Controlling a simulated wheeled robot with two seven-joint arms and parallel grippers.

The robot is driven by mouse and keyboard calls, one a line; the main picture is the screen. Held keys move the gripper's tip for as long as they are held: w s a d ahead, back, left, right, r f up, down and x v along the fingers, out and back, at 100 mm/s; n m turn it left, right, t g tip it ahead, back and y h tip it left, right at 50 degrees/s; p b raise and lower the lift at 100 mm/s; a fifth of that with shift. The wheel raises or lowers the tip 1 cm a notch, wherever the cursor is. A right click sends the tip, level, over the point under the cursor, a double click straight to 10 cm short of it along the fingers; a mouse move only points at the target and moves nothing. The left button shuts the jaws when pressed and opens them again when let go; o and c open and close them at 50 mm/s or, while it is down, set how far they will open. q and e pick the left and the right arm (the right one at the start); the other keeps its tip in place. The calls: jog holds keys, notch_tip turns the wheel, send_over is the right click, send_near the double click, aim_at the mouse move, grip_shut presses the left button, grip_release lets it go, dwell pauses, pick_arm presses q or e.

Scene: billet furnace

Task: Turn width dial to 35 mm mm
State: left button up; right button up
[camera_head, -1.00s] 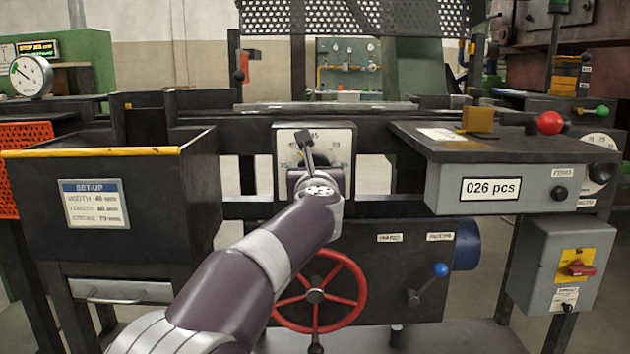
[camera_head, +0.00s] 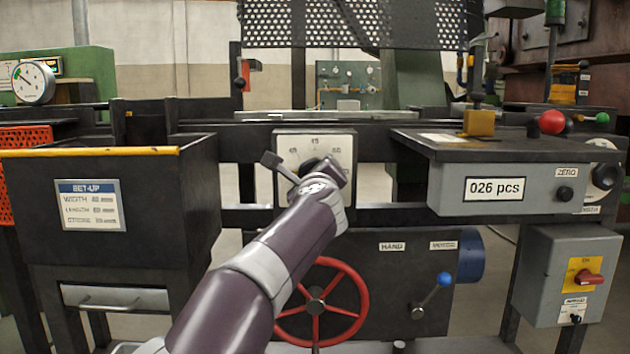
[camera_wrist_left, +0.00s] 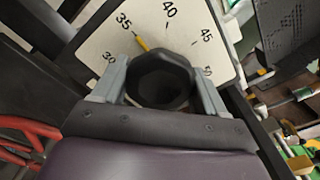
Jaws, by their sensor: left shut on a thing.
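The width dial is a white square scale plate (camera_head: 338,143) with a black knob at its middle, below the rail in the head view. In the left wrist view the black knob (camera_wrist_left: 160,82) sits between the two grey fingers of my left gripper (camera_wrist_left: 158,74), which is shut on it. The yellow pointer (camera_wrist_left: 142,43) points close to the 35 mark (camera_wrist_left: 124,22), on the side toward 40 (camera_wrist_left: 169,9). In the head view my left gripper (camera_head: 305,170) is rolled over and hides much of the dial's lower part. My right gripper is not in view.
A dark bin (camera_head: 100,200) with a set-up card (camera_head: 90,205) stands to the left; the card's figures are blurred. A red handwheel (camera_head: 345,275) is below my left arm. A counter box (camera_head: 500,188) reading 026 pcs is to the right.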

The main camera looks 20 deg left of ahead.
pick_arm(q)
jog(key=shift+w+d+f, duration=0.1)
jog(key=shift+w+f, duration=0.05)
jog(key=shift+f, duration=0.3)
jog(key=o, duration=1)
jog(key=shift+r, duration=0.25)
jog(key=b+v, duration=0.1)
jog(key=v, duration=1.2)
